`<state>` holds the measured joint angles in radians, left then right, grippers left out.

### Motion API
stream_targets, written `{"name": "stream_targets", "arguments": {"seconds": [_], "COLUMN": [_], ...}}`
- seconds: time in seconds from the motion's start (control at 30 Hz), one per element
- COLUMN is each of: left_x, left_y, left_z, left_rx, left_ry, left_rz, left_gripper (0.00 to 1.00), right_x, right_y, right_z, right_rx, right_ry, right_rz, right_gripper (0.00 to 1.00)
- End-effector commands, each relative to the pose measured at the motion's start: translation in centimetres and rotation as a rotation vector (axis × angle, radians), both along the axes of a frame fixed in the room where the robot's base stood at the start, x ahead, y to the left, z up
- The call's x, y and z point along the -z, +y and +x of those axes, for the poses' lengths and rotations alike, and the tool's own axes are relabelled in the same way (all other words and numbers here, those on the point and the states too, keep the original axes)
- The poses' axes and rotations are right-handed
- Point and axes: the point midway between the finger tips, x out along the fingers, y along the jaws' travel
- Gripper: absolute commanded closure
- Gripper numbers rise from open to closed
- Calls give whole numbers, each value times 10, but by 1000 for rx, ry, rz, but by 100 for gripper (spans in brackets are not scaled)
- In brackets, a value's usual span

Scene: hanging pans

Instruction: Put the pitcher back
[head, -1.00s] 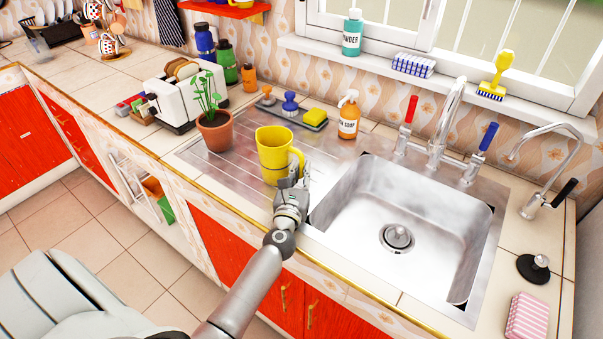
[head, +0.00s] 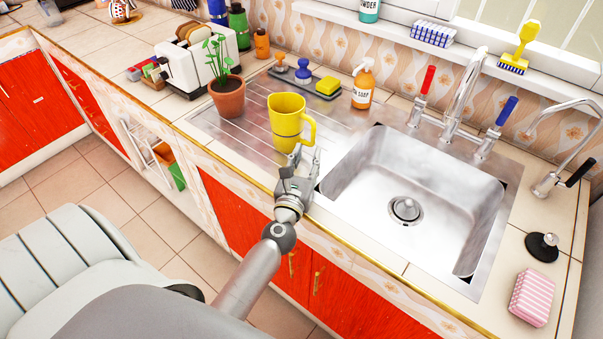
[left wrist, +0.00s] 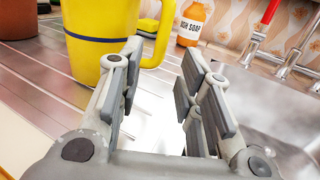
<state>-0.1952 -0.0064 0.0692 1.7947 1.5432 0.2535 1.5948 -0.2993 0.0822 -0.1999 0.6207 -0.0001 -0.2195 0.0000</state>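The yellow pitcher (head: 284,118) stands upright on the ridged metal drainboard left of the sink, with its handle toward the right. My left gripper (head: 305,160) is close by at the pitcher's near right side, low by the handle. In the left wrist view the gripper (left wrist: 163,62) is open, with nothing between its fingers. There the pitcher (left wrist: 98,40), with a dark blue band, is beyond the left finger. Its handle (left wrist: 165,40) shows above the gap between the fingers; its top is cut off. My right gripper is not in view.
The sink (head: 405,170) is right of the gripper. A potted plant (head: 228,98) stands left of the pitcher. A toaster (head: 190,65) is further left. The drainboard's near left part is bare.

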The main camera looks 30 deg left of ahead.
Motion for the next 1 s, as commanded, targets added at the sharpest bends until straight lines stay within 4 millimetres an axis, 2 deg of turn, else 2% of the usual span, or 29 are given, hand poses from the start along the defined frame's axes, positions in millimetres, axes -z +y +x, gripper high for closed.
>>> {"name": "stream_targets", "arguments": {"seconds": [0.1,0.33,1.0], "left_x": [3,4,2], "left_y": [-7,-15,-16], "left_z": [-21,-44,-49], "left_rx": [-1,0,0], "left_ry": [1,1,0], "left_rz": [-3,-1,-1], "left_gripper": [67,67,67], "right_x": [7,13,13], "right_y": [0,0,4], "right_z": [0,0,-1], "right_rx": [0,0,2], "right_ry": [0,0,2], "right_rz": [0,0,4], "right_gripper": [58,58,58]}}
